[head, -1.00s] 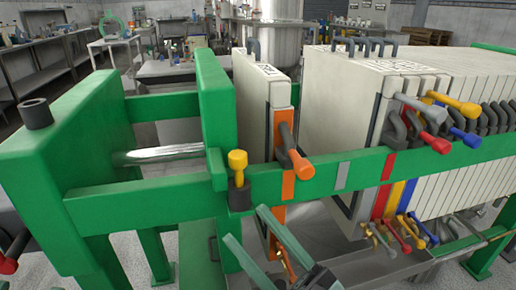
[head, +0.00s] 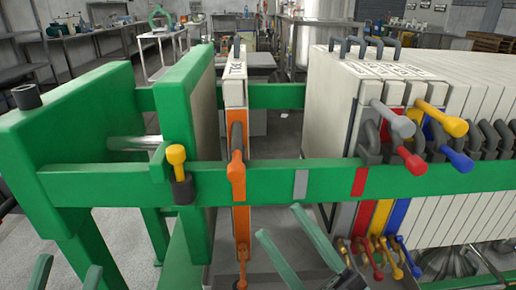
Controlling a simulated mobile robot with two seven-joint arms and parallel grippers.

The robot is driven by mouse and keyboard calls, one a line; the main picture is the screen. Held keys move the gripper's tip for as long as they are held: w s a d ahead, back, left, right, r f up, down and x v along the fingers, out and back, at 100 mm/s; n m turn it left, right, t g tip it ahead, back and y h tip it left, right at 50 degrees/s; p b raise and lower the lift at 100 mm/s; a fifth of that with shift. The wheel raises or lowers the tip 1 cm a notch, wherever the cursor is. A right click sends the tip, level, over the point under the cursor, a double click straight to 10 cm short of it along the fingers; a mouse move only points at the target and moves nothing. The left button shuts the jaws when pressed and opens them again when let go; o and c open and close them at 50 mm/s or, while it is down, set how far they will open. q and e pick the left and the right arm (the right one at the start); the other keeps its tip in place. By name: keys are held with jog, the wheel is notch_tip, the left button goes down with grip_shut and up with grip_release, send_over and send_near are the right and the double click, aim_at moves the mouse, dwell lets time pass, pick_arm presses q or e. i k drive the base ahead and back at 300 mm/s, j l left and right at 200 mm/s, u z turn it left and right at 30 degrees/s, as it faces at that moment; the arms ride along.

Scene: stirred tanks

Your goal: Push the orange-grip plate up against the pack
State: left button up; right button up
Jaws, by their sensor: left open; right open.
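The orange-grip plate (head: 240,215) is a thin pale plate with an orange edge stripe and orange handle (head: 236,168). It hangs upright between the green pressing block (head: 186,95) on the left and the pack (head: 325,115) of pale plates on the right. A wide gap separates it from the pack. My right gripper (head: 298,246) is open, in front of and below the green rail, right of the orange-grip plate and apart from its handle. My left gripper (head: 66,276) is open at the lower left edge, with only its fingertips showing.
The green side rail (head: 275,178) crosses in front of the plates, with grey and red marks. A yellow-topped knob (head: 176,157) stands left of the plate. Grey, red, yellow and blue handles stick out from the pack's front. The gap behind the rail is clear.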

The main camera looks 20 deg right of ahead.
aim_at(236, 108)
jog(key=k+l, duration=0.1)
jog(key=l, duration=0.3)
jog(key=k+l, duration=0.1)
jog(key=l, duration=0.3)
jog(key=l+u, duration=0.1)
jog(key=l, duration=0.25)
jog(key=k+l, duration=0.1)
jog(key=l, duration=0.25)
jog(key=u, duration=0.05)
